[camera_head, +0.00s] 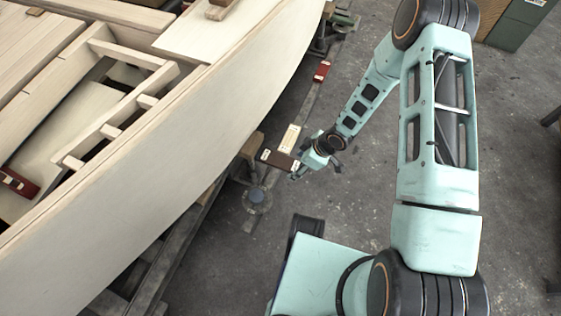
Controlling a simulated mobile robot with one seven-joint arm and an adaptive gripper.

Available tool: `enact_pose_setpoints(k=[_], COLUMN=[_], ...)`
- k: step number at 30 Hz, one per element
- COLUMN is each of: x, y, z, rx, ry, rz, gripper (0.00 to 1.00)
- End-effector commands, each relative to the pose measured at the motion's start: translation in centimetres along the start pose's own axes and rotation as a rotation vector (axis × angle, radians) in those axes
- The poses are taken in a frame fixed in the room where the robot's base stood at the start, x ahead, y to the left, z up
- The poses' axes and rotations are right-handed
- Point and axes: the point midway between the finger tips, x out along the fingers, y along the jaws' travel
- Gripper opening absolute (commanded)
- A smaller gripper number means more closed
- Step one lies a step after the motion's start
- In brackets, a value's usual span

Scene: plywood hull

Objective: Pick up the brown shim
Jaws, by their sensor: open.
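The brown shim (277,160) is a small dark brown bar with a pale mark near its left end. It lies beside the hull, near the middle of the view. My gripper (299,167) is open, at the right end of the shim. The shim's right end meets the gripper in the picture, and I cannot tell whether they touch or whether that end is between the fingers. The fingers are small and partly hidden by the gripper's own body.
The pale plywood hull (190,130) fills the left side. A light wooden block (290,138) is just behind the shim, and a brown wooden block (252,145) is to its left. A red block (321,71) lies farther back. The concrete floor at right is mostly clear.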

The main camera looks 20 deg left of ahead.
Motion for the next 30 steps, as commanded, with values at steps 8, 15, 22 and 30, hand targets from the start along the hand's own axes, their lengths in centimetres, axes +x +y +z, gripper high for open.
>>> enact_pose_setpoints(k=[8, 15, 22, 30], x=[-0.1, -0.1, -0.2, -2.9], y=[0.0, 0.0, 0.0, 0.1], z=[0.0, 0.0, -0.1, -1.2], rx=[0.001, 0.000, 0.001, 0.001], ry=[0.000, 0.000, 0.000, 0.001], rz=[0.000, 0.000, 0.000, 0.001], gripper=[0.36, 0.11, 0.11, 0.11])
